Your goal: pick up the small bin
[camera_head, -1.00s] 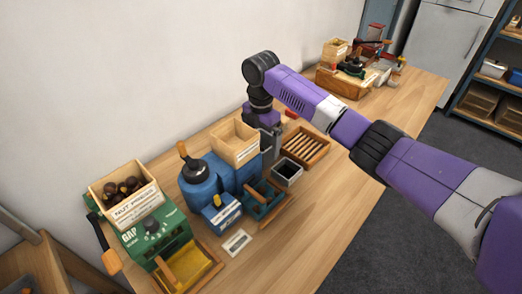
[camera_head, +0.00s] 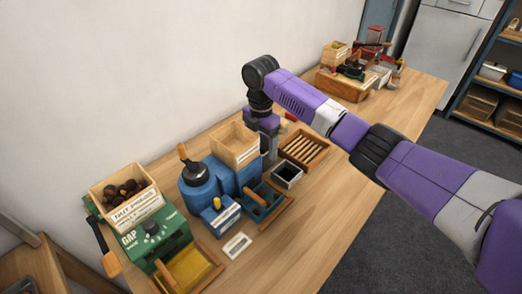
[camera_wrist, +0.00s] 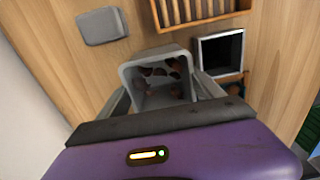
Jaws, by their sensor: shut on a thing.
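The small bin (camera_wrist: 133,75) is a grey, open-topped square container, seen in the wrist view between my fingers. Several brown pieces that look like chestnuts lie inside it. My gripper (camera_wrist: 165,92) is shut on it, with one finger along each side. I cannot tell whether its base touches the table. In the head view, my gripper (camera_head: 268,145) points down behind the pale wooden hopper box (camera_head: 236,150). That box and the gripper mostly hide the held bin there.
A dark-lined square bin (camera_head: 288,175) stands nearby; it also shows in the wrist view (camera_wrist: 198,50). A slatted wooden tray (camera_head: 304,150) lies beyond it. Blue (camera_head: 205,186) and green (camera_head: 160,232) machines crowd the table's near part. The front right strip of table (camera_head: 335,190) is clear.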

